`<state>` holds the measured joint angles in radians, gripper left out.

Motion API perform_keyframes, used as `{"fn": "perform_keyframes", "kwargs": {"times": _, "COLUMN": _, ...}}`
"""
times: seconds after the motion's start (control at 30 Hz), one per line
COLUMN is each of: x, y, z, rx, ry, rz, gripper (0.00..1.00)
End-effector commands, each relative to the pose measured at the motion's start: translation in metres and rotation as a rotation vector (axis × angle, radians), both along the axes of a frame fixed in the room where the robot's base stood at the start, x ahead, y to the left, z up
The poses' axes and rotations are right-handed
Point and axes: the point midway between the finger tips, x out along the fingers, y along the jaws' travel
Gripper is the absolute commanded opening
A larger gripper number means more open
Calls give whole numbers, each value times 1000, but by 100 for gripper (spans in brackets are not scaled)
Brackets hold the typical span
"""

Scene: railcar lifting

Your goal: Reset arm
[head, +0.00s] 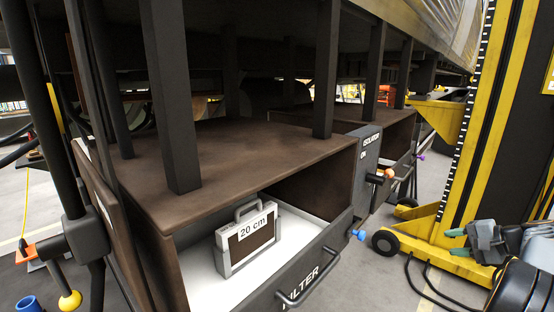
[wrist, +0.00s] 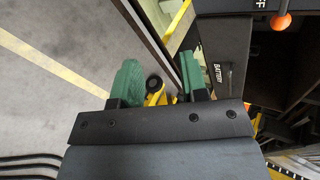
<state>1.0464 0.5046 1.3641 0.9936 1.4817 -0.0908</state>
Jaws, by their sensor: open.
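My gripper (head: 457,242) is at the lower right of the head view, in front of the yellow lifting column's base. In the wrist view its two green fingers (wrist: 160,80) stand apart with nothing between them. The arm behind it is partly cut off at the right edge of the head view. My gripper is apart from the drawer and the isolator box.
An open drawer labelled FILTER (head: 312,275) holds a grey-framed filter marked 20 cm (head: 247,240). An isolator box (head: 367,160) carries an orange-knobbed lever (head: 389,173). A yellow lifting column (head: 480,120) stands at the right. A BATTERY box (wrist: 222,55) shows in the wrist view.

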Motion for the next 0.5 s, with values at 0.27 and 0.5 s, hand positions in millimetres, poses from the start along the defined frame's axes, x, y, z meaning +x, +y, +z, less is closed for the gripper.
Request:
{"fn": "perform_keyframes", "kwargs": {"times": 0.27, "x": -19, "y": 101, "z": -43, "rx": -272, "ry": 305, "rz": 124, "gripper": 40}}
{"fn": "perform_keyframes", "kwargs": {"times": 0.5, "x": -76, "y": 229, "z": -64, "rx": -751, "ry": 401, "rz": 450, "gripper": 40}}
